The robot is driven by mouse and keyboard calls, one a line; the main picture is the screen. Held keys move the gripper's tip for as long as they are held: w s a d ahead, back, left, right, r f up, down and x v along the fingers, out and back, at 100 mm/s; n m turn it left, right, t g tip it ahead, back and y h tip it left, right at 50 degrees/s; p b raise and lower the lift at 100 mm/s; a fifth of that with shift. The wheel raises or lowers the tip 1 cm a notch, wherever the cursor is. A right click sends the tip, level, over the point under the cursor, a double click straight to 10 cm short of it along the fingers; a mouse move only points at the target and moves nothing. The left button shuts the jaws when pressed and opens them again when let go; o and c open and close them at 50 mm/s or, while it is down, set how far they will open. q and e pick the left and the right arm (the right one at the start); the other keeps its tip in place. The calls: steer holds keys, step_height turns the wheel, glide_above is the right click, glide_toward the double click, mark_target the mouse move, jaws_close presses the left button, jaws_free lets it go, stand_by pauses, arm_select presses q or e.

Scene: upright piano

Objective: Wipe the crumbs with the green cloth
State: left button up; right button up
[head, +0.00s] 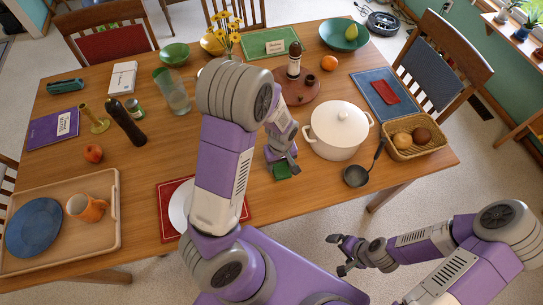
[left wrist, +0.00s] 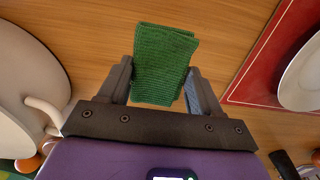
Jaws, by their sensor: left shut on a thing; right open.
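The green cloth (head: 282,171) is a small folded ribbed piece near the front middle of the wooden table. In the left wrist view the cloth (left wrist: 163,60) lies between the two fingers of my left gripper (left wrist: 160,88), which is shut on it. In the head view my left gripper (head: 284,160) points down at the tabletop, left of the white pot; I cannot tell whether the cloth touches the wood. My right gripper (head: 347,254) is open and empty, off the table's front edge. I can make out no crumbs in either view.
The white pot (head: 338,130) and a black ladle (head: 357,175) stand to the right of the cloth. A red placemat (head: 170,210) with a white plate (head: 180,205) lies to the left, partly behind my arm. A bread basket (head: 414,137) sits at the right edge.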

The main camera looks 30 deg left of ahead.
arm_select(q)
steer(key=shift+r+p, duration=1.3)
steer(key=shift+r, duration=0.45)
